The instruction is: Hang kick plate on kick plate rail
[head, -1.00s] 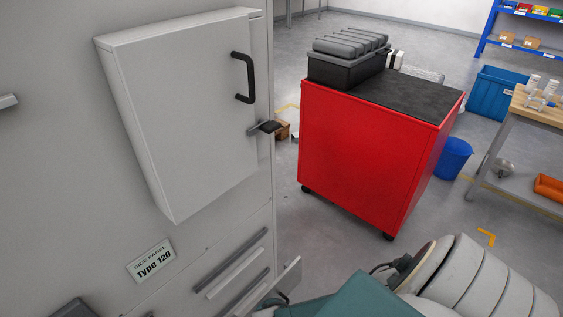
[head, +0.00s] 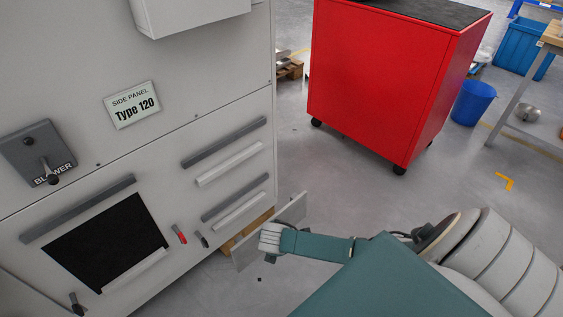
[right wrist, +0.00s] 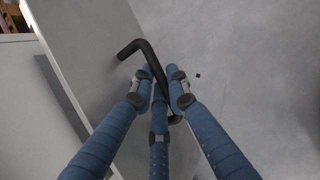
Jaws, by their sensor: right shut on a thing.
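The kick plate, a flat light grey panel (head: 245,256), hangs from my right gripper (head: 272,238) beside the cabinet's lower right corner. In the right wrist view the panel (right wrist: 90,60) fills the left and middle, with a bent black handle (right wrist: 133,47). My right gripper (right wrist: 160,95) has its blue fingers shut on this handle. The cabinet front carries dark grey rails, an upper one (head: 224,142) and a lower one (head: 235,197), each with a light strip below. I cannot tell which is the kick plate rail. My left gripper is out of view.
A black opening (head: 105,242), red and black small levers (head: 179,234) and a blower switch (head: 40,155) are on the cabinet front. A wooden pallet edge (head: 247,232) shows behind the panel. A red wheeled cabinet (head: 385,85) stands beyond; grey floor between is clear.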

